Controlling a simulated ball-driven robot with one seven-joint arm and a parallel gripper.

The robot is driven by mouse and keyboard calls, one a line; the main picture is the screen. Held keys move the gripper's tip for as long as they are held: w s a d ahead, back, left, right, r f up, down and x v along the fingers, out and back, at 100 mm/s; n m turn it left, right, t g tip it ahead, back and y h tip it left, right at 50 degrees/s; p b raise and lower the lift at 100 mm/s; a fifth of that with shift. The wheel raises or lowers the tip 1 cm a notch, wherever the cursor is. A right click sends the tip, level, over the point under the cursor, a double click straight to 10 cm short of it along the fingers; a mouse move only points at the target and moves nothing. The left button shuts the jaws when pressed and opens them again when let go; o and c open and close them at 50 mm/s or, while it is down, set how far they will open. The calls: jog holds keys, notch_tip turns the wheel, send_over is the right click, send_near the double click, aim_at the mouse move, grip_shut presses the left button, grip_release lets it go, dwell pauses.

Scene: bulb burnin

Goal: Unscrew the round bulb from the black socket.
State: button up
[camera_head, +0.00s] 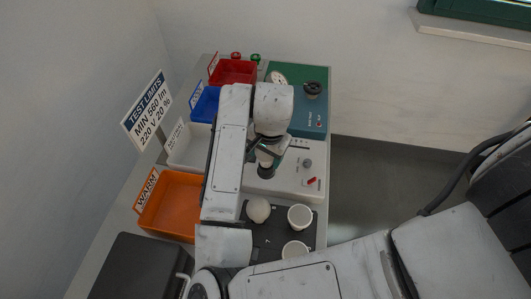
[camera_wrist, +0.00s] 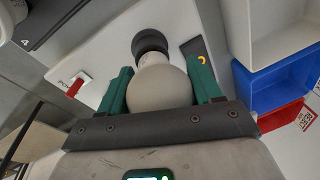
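The round white bulb (camera_wrist: 160,86) sits base-first in the black socket (camera_wrist: 150,42) on a white panel, in the wrist view. My gripper (camera_wrist: 161,85) has its two green fingers on opposite sides of the bulb's globe, with no clear gap on either side. It appears shut on the bulb. In the head view my gripper (camera_head: 264,150) points down over the black socket (camera_head: 266,171), and my arm covers much of the area. Only a small pale part of the bulb (camera_head: 265,160) shows there.
The white panel has a red switch (camera_head: 312,181) and a grey knob (camera_head: 307,163). A dark tray (camera_head: 276,241) in front holds a pale round object (camera_head: 258,210) and two white cups (camera_head: 299,217). Orange (camera_head: 168,222), white (camera_head: 183,158), blue (camera_head: 205,106) and red bins (camera_head: 233,72) line the left.

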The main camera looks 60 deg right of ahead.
jog(key=c, duration=0.4)
jog(key=n+p, duration=0.2)
jog(key=n, duration=0.1)
jog(key=shift+r, duration=0.25)
jog(key=n+y+p, duration=0.1)
jog(key=n+p, duration=0.1)
jog(key=n, duration=0.3)
jog(key=shift+s, duration=0.1)
jog(key=n+y+p, duration=0.1)
jog(key=n+p, duration=0.3)
jog(key=n, duration=0.3)
jog(key=shift+s+r, duration=0.1)
jog(key=shift+n+p, duration=0.7)
jog(key=shift+n, duration=0.1)
jog(key=shift+f+n+g+y, duration=0.3)
jog(key=shift+n, duration=0.4)
jog(key=n, duration=0.5)
jog(key=shift+a+g+b, duration=0.15)
jog(key=shift+g+b, duration=0.15)
jog(key=o, duration=0.9)
